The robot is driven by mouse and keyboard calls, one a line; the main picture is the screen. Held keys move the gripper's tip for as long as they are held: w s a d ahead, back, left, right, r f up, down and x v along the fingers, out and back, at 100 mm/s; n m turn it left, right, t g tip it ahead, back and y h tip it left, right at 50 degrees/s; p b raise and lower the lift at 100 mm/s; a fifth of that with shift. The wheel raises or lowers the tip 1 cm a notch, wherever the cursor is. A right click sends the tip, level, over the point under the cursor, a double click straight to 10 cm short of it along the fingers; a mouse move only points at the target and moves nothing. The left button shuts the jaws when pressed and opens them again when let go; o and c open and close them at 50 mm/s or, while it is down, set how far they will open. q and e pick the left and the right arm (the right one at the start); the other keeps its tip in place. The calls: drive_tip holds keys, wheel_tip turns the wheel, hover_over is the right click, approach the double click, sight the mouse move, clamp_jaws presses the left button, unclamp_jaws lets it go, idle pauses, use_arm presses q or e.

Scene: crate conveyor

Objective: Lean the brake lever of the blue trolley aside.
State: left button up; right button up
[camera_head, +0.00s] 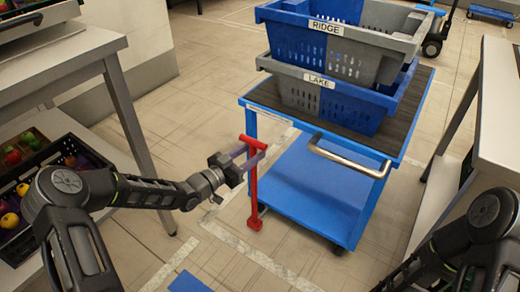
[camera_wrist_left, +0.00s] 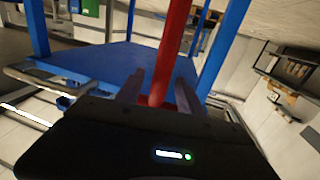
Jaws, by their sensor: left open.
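The red brake lever (camera_head: 254,190) stands roughly upright at the near left corner of the blue trolley (camera_head: 318,185), with a short crossbar on top. My left gripper (camera_head: 254,158) is open at the upper part of the lever, just below the crossbar. In the left wrist view, the red lever (camera_wrist_left: 175,40) runs down between the two open fingers (camera_wrist_left: 160,92). I cannot tell whether either finger touches it. The blue lower deck (camera_wrist_left: 105,65) shows behind. My right arm enters at the lower right of the head view; its gripper is out of sight.
Blue and grey crates labelled RIDGE (camera_head: 340,42) and LAKE (camera_head: 325,88) are stacked on the trolley's top. A metal handle (camera_head: 345,160) sticks out at its near side. A table (camera_head: 60,65) stands left, another (camera_head: 490,110) right. A dark crate of fruit (camera_head: 40,175) is at left.

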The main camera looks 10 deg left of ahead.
use_arm(q)
drive_tip(key=x, duration=0.3)
drive_tip(key=shift+w+d+b, duration=0.25)
drive_tip(key=shift+w+b, duration=0.1)
clamp_jaws()
idle(1.2)
